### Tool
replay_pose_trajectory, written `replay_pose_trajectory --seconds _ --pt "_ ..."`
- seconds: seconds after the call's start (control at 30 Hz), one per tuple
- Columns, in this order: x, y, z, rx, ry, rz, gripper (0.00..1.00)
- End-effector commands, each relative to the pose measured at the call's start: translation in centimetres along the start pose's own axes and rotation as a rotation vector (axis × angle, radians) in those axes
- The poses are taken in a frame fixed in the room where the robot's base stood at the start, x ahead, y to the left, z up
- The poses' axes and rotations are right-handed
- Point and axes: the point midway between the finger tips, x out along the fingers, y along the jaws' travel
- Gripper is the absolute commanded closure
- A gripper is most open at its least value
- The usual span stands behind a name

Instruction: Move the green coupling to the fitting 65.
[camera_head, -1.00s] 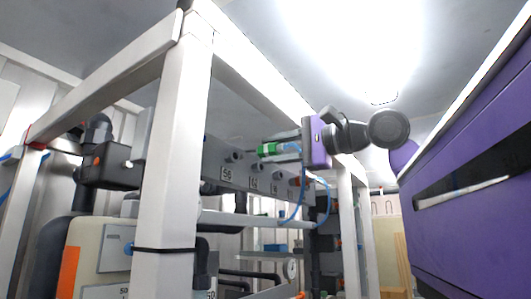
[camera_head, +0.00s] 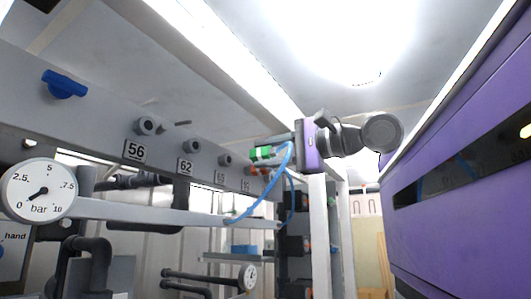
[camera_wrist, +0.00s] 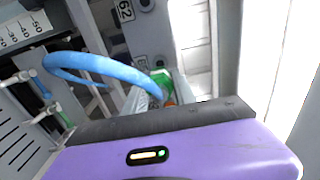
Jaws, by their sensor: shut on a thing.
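The green coupling (camera_head: 261,153) is held between the fingertips of my gripper (camera_head: 268,150) in the head view, with a blue hose running from it. In the wrist view the green coupling (camera_wrist: 160,78) shows past my gripper's purple body, partly hidden by the fingers. The fitting 65 (camera_head: 225,160) is a dark stub on the grey panel above the label 65, to the left of the coupling. The coupling appears apart from it, but the depth between them is hard to tell.
Fittings 56 (camera_head: 146,126) and 62 (camera_head: 192,146) sit further left on the panel. An orange piece (camera_head: 254,171) lies just below the coupling. The blue hose (camera_head: 262,190) hangs in a loop. A pressure gauge (camera_head: 38,191) is at the far left.

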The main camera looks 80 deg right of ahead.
Motion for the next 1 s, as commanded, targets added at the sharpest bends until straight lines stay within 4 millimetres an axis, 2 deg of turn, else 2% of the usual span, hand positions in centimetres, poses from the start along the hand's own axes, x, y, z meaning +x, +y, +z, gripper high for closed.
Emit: replay_pose_trajectory --seconds 0.37,0.8,1.0 --pt "0.7 -0.1 0.0 0.0 0.0 0.0 1.0" --pt "4.4 -0.1 0.0 0.001 0.0 0.001 1.0" --pt "5.5 -0.1 0.0 0.001 -0.001 0.0 1.0"
